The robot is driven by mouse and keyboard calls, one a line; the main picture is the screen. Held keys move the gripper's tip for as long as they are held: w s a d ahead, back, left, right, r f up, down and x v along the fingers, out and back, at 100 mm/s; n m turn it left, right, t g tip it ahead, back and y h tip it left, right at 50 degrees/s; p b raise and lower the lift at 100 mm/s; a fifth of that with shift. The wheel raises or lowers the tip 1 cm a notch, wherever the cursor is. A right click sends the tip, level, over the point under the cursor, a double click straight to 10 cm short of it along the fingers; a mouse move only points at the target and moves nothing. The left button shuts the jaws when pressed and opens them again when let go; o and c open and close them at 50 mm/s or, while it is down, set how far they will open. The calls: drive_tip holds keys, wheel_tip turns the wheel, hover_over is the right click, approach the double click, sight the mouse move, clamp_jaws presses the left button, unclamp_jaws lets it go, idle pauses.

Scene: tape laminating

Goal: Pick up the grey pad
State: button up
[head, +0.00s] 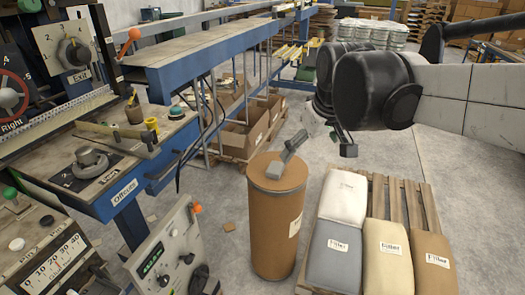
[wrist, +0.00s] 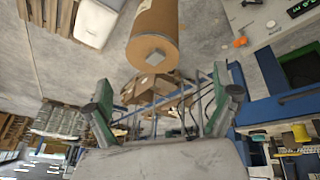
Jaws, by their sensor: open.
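A small grey pad (head: 275,170) lies on top of the brown cylindrical drum (head: 277,225) in the middle of the head view. In the wrist view the pad (wrist: 155,57) is a small grey shape on the drum's end face, above and between my fingers. My gripper (head: 340,140) hangs up and to the right of the drum in the head view, partly hidden by my wrist. In the wrist view my gripper (wrist: 166,105) has its two fingers wide apart with nothing between them. It is clear of the pad.
A wooden pallet (head: 425,205) with filler sacks (head: 388,255) stands right of the drum. Machine panels (head: 100,180) with knobs and levers are on the left. Cardboard boxes (head: 240,137) lie behind the drum. Bare concrete floor shows around the drum.

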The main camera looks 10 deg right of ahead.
drive_tip(key=w+n+g, duration=0.1)
drive_tip(key=w+n, duration=0.1)
drive_tip(key=w, duration=1)
drive_tip(key=n+g, duration=0.4)
drive_tip(key=n, duration=0.2)
hover_over(275, 167)
drive_tip(key=f, duration=1.9)
drive_tip(key=d+f, duration=0.1)
drive_tip(key=f, duration=0.9)
drive_tip(key=shift+w, duration=0.1)
drive_tip(key=shift+s+a+f, duration=0.1)
drive_tip(key=shift+a+f, duration=0.05)
drive_tip(key=shift+f, duration=0.8)
drive_tip(key=shift+s+a+f, duration=0.1)
drive_tip(key=shift+a+f, duration=0.05)
drive_tip(key=shift+f, duration=0.75)
drive_tip(key=shift+a+f, duration=0.15)
drive_tip(key=shift+f, duration=0.8)
drive_tip(key=shift+c, duration=0.3)
drive_tip(key=c, duration=1.2)
drive_tip(key=shift+r, duration=0.1)
